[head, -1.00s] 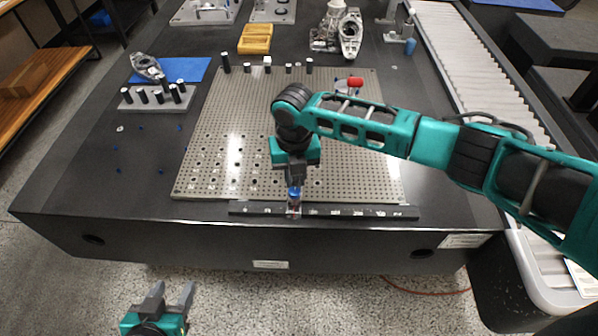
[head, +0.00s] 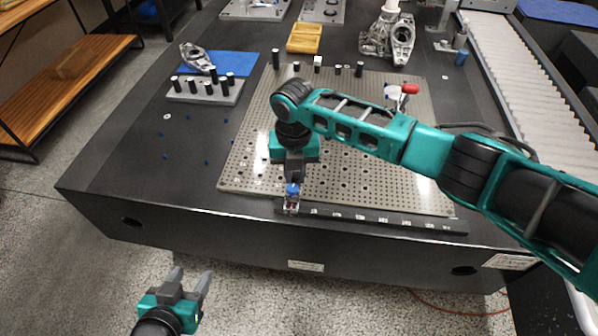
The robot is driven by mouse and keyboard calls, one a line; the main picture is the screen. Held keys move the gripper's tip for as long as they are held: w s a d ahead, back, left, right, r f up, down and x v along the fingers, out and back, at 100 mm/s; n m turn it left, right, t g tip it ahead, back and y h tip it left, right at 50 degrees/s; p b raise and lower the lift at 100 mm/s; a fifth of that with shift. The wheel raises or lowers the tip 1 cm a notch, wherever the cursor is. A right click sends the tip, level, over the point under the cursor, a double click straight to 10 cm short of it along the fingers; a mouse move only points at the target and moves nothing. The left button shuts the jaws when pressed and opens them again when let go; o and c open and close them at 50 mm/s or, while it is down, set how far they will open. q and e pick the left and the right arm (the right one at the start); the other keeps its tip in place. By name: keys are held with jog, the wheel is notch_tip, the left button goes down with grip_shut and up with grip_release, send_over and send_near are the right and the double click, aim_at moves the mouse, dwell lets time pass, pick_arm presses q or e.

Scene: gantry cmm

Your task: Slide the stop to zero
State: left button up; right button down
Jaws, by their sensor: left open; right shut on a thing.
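The dark scale rail (head: 410,223) with white marks runs along the front edge of the perforated plate (head: 345,175). The stop (head: 291,204), a small metallic block with a blue top, sits on the rail close to its left end. My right gripper (head: 292,184) points down and is shut on the stop's blue top, with its fingers partly hiding it. The marks right beside the stop are too small to read. My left gripper (head: 192,277) is open and empty in front of the table, over the floor.
Black pins and a red-handled clamp (head: 409,90) stand on the plate. A pin block (head: 205,91), a blue mat (head: 235,63), a yellow tray (head: 304,38) and a metal casting (head: 389,39) lie farther back. A roller conveyor (head: 505,60) runs along the right. The rail right of the stop is clear.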

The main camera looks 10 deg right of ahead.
jog(key=shift+w+a+r, duration=0.1)
jog(key=shift+a+r, duration=0.05)
jog(key=shift+a, duration=0.1)
jog(key=c, duration=1.1)
grip_release()
jog(key=shift+o, duration=0.2)
notch_tip(320, 180, up, 13)
jog(key=p, duration=0.1)
